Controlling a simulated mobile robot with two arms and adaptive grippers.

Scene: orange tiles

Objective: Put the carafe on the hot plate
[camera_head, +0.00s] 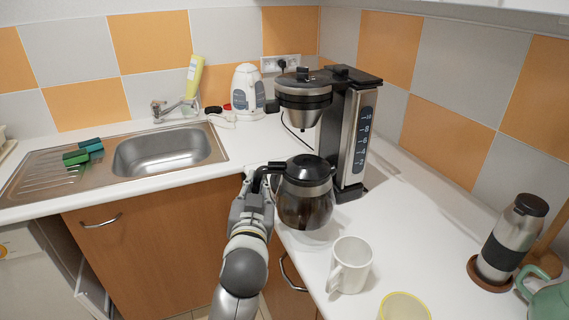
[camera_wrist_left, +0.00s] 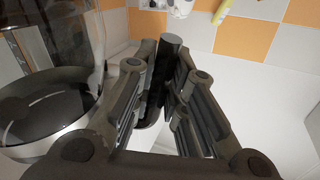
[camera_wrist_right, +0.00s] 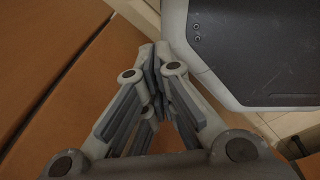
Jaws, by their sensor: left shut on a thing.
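The glass carafe (camera_head: 304,205), with a black lid and dark liquid inside, is upright in front of the coffee maker (camera_head: 362,130). I cannot tell whether it touches the counter. The hot plate is mostly hidden behind the carafe; a dark edge of the base (camera_head: 352,193) shows to its right. My left gripper (camera_head: 259,180) is shut on the carafe's black handle, left of the body. In the left wrist view the handle (camera_wrist_left: 170,62) is between the fingers and the carafe (camera_wrist_left: 45,115) is at left. My right gripper (camera_wrist_right: 157,58) shows only in its wrist view, fingertips together and empty.
A white mug (camera_head: 350,264) and a yellow-rimmed cup (camera_head: 404,307) stand in front of the carafe. A steel French press or flask (camera_head: 511,240) is at right. The sink (camera_head: 170,150) and a white kettle (camera_head: 248,92) are at left and back. The counter right of the coffee maker is clear.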

